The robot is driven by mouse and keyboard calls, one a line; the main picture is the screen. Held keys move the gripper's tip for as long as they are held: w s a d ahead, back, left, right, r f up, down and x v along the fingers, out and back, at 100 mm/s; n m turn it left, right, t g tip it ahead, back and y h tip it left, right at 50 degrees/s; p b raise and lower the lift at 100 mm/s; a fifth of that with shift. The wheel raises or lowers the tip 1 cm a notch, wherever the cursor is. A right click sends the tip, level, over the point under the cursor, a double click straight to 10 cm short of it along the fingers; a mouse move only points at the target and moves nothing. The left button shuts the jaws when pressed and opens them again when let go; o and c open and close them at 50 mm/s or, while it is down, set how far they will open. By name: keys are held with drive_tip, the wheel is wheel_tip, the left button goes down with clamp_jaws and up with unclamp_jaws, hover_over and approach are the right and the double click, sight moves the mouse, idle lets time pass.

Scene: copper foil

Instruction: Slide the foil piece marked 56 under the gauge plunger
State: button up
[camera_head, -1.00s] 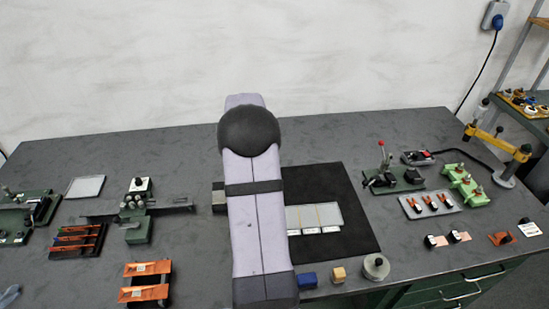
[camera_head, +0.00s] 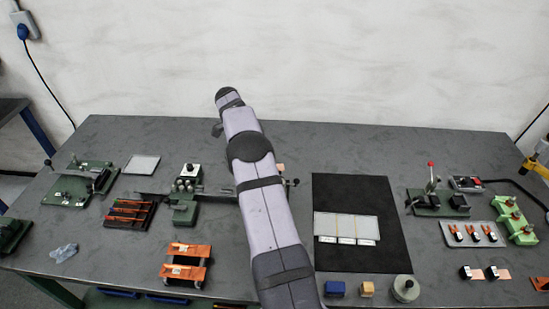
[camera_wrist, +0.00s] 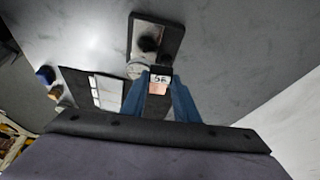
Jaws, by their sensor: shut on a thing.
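In the wrist view my gripper (camera_wrist: 159,82) is shut on a foil piece, its two blue fingers on either side. The piece has a black holder with a pale label reading 56 (camera_wrist: 160,78) and a copper-coloured part. Beyond it, a round pale dial (camera_wrist: 138,68), which looks like the gauge, stands beside a dark-rimmed plate (camera_wrist: 178,32) with dark round parts on it. Whether the foil touches the gauge cannot be told, and no plunger can be made out. In the head view my arm hides my gripper and the held piece.
A black mat (camera_head: 378,262) with a pale panel (camera_head: 346,227) lies right of my arm. A blue block (camera_head: 335,288), a yellow block (camera_head: 367,289) and a grey weight (camera_head: 405,289) stand in front. Orange pieces on a stand (camera_head: 186,262) and a green-based tool (camera_head: 184,208) are left.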

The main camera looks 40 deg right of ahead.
drive_tip(key=w+a+f+m, duration=0.1)
drive_tip(key=a, duration=0.5)
drive_tip(key=shift+a+f, duration=0.2)
drive_tip(key=shift+f, duration=0.15)
drive_tip(key=shift+w+f, duration=0.1)
drive_tip(key=shift+f, duration=0.1)
drive_tip(key=shift+f+b, duration=1.15)
drive_tip(key=shift+f, duration=1.7)
drive_tip(key=shift+f+b, duration=0.55)
drive_tip(key=shift+b, duration=0.05)
drive_tip(key=shift+s+d, duration=1.75)
drive_tip(key=shift+d, duration=0.1)
idle(1.6)
